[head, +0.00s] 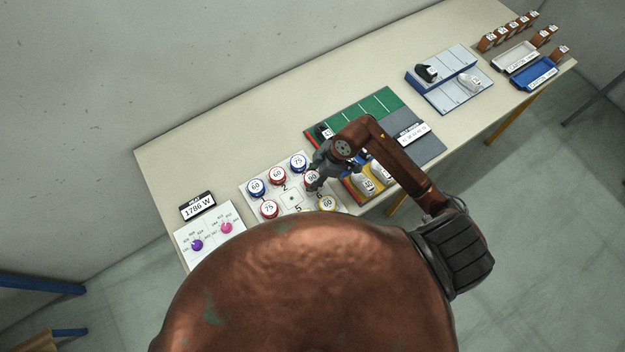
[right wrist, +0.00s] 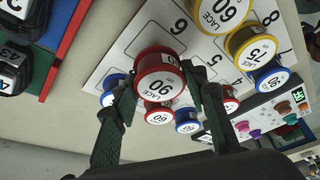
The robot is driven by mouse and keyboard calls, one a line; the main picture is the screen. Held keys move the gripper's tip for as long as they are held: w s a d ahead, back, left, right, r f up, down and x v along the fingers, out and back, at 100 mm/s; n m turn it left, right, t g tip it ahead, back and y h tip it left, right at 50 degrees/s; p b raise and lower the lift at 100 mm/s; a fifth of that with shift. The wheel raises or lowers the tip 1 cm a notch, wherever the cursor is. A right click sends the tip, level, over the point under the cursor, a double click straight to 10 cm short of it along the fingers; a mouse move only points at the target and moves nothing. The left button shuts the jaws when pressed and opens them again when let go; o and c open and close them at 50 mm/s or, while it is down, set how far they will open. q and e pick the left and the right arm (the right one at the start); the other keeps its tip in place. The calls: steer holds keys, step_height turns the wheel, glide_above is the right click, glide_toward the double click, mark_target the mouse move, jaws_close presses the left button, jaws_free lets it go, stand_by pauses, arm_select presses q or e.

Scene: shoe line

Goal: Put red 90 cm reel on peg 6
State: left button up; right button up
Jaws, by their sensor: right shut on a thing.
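The red 90 reel (right wrist: 160,88) is between the fingers of my right gripper (right wrist: 163,98), which is shut on it. In the head view the reel (head: 312,178) is at the right side of the white peg board (head: 246,191), just behind the printed 6. The gripper (head: 317,180) is at its right. Peg 6 is hidden, and I cannot tell whether the reel is on it or just above. My left gripper is not in view.
A yellow 60 reel (head: 327,204) stands close in front of the held reel, and a blue 75 reel (head: 298,161) behind it. Peg 5 (head: 291,198) is bare. The green and grey shoe mat (head: 425,149) adjoins the board at right. The 1786 W panel (head: 197,206) is at left.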

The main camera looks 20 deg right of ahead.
mark_target(312, 181)
steer(key=shift+f, duration=1.1)
steer(key=shift+f, duration=0.4)
steer(key=shift+f, duration=0.1)
steer(key=o, duration=1.2)
steer(key=shift+c, duration=0.2)
steer(key=shift+r, duration=0.5)
steer(key=v, duration=1.2)
